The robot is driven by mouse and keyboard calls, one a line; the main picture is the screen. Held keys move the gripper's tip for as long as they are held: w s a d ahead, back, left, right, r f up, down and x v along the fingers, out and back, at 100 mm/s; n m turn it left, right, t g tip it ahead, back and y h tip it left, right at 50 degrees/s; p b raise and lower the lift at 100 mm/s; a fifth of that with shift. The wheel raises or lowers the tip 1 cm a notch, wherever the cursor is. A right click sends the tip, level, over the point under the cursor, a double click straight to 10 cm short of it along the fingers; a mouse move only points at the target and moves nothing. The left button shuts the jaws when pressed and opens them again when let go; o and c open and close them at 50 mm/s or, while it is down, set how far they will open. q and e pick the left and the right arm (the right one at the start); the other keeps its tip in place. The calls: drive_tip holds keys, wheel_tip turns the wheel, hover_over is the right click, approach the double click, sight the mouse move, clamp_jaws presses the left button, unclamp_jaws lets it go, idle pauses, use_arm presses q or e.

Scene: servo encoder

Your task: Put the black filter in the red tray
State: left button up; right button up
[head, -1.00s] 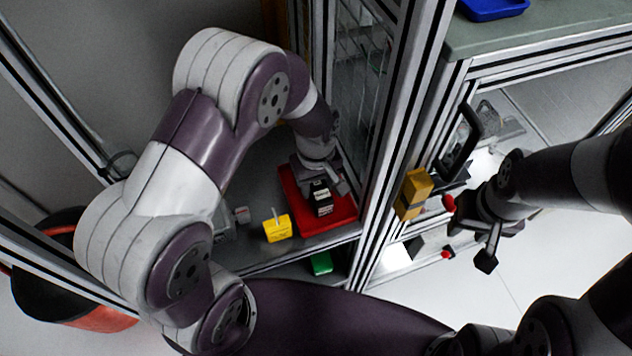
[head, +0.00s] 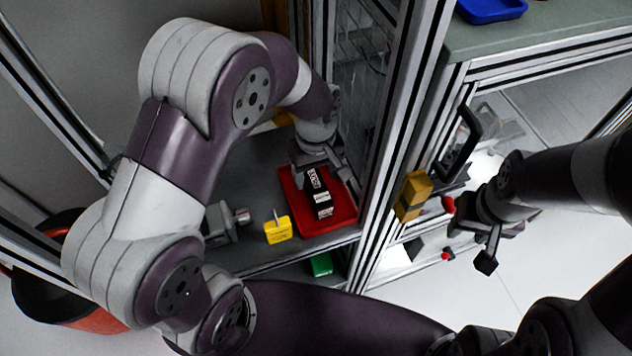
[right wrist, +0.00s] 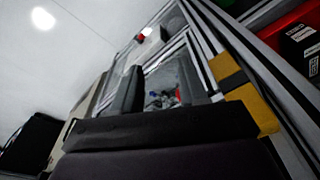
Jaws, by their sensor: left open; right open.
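The black filter (head: 319,191), a dark block with white labels, lies in the red tray (head: 342,215) on the grey shelf. In the right wrist view a labelled black block (right wrist: 302,38) shows over red (right wrist: 282,30) at the upper right edge. My left gripper (head: 322,172) is open just above the back end of the filter, with its fingers close around or over that end; contact cannot be told. My right gripper (head: 487,238) is open and empty, outside the frame on the right. It also shows in the right wrist view (right wrist: 160,95).
A yellow block (head: 278,230) and a grey metal part (head: 225,222) sit left of the tray. A green object (head: 320,264) is lower down. Aluminium posts (head: 392,150) stand right of the tray. A blue tray (head: 490,10) lies on the bench at top right.

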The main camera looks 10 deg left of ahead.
sight(314, 183)
use_arm(q)
wheel_tip(314, 183, up, 6)
drive_tip(key=shift+f, duration=0.1)
drive_tip(key=shift+s+a+r, duration=0.15)
drive_tip(key=shift+r, duration=0.15)
drive_tip(key=s+a+m+t, duration=0.1)
drive_tip(key=s+a+m, duration=0.6)
drive_tip(key=s, duration=0.1)
drive_tip(key=shift+s+f, duration=0.2)
drive_tip(key=shift+f, duration=0.05)
drive_tip(key=shift+r, duration=0.1)
